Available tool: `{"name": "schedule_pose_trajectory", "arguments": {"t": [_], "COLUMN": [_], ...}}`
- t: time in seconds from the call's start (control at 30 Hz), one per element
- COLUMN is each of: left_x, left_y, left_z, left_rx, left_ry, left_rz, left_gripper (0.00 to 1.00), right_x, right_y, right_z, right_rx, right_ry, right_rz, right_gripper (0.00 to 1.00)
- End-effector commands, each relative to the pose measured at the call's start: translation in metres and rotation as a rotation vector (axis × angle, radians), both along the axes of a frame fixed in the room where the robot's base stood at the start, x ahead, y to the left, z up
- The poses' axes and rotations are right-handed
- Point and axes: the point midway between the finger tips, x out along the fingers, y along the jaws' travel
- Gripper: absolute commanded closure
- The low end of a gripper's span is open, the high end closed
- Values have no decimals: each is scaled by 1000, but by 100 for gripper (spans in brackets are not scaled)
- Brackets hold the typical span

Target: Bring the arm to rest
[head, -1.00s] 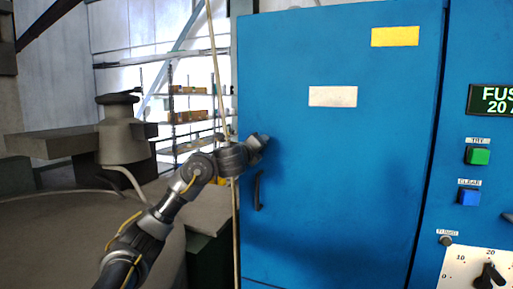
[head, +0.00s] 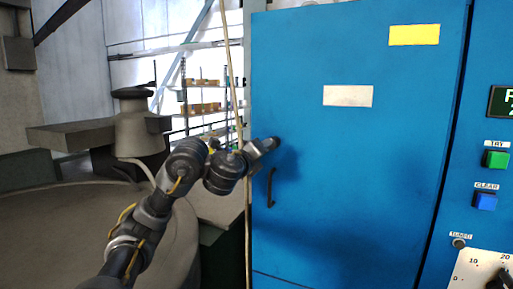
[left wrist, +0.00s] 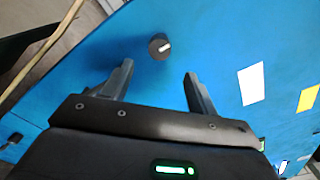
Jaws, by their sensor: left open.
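My left gripper (head: 268,145) is in front of the left side of the blue cabinet door (head: 350,170), just above the dark curved handle (head: 271,187). In the left wrist view the left gripper (left wrist: 158,78) has its two fingers spread apart with nothing between them. A round dark knob (left wrist: 159,46) with a pale mark is on the blue surface beyond the fingertips, apart from them in the picture. In the head view I cannot make out the knob clearly behind the gripper. My right gripper is in neither view.
A panel at right carries a green button (head: 496,159), a blue button (head: 485,201) and a dial plate (head: 479,270). Shelves (head: 205,105) stand behind at left. A large round grey machine part (head: 60,235) lies below my arm. A thin pole (head: 247,235) runs beside the cabinet.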

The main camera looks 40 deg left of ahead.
Motion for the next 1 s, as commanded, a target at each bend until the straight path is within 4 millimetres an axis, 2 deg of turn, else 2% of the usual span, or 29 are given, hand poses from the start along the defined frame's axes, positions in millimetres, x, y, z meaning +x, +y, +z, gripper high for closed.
{"name": "schedule_pose_trajectory", "arguments": {"t": [0.2, 0.8, 0.87, 0.9, 0.97, 1.0], "left_x": [-9, -7, -2, 4, 17, 27], "left_y": [-2, -3, -5, -7, -12, -17], "left_z": [0, -3, -11, -22, -45, -66], "left_rx": [1, -7, -30, -58, -125, -185], "left_ry": [0, 4, 19, 36, 76, 109], "left_rz": [1, -2, -10, -18, -39, -53], "left_gripper": [41, 41, 41, 41, 41, 41], "right_x": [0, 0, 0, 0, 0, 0], "right_y": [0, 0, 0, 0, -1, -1], "right_z": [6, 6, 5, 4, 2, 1], "right_rx": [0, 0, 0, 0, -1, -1], "right_ry": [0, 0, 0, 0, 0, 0], "right_rz": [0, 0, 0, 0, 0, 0], "right_gripper": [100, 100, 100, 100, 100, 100]}}
